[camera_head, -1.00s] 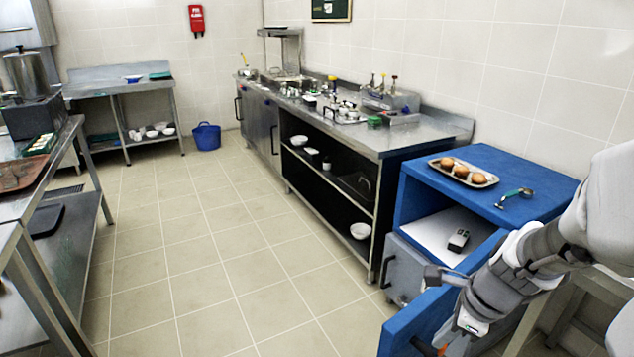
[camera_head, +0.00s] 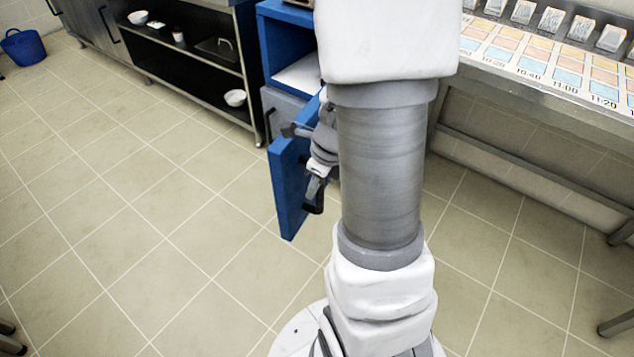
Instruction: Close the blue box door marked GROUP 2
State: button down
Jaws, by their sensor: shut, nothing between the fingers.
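The blue box (camera_head: 287,40) is at the upper middle of the head view, partly hidden behind my arm. Its blue door (camera_head: 288,185) stands open, swung outward over the floor. No GROUP 2 marking is readable on it. My gripper (camera_head: 314,203) is small and dark, shut and empty, at the right-hand side of the door panel in the picture. I cannot tell whether it touches the door. A pale inner shelf (camera_head: 300,76) shows through the box opening. My arm hides the right part of the box and the door's hinge side.
A steel counter with dark open shelves (camera_head: 190,60) stands left of the box, with a white bowl (camera_head: 235,97) low down. A steel table (camera_head: 545,70) with coloured time cards is on the right. The tiled floor (camera_head: 150,230) at left is clear. A blue tub (camera_head: 24,46) is far left.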

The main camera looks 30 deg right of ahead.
aim_at(295, 185)
jog(key=shift+w+a+f+b, duration=0.1)
jog(key=shift+w+a+f, duration=0.2)
jog(key=shift+w, duration=0.35)
jog(key=shift+w+a+f+b, duration=0.15)
jog(key=shift+w+a, duration=0.25)
jog(key=shift+w, duration=0.2)
jog(key=shift+w+a+f+b, duration=0.1)
jog(key=shift+w+a+f, duration=0.2)
jog(key=shift+w, duration=0.35)
jog(key=shift+a+r, duration=0.1)
jog(key=shift+r, duration=0.05)
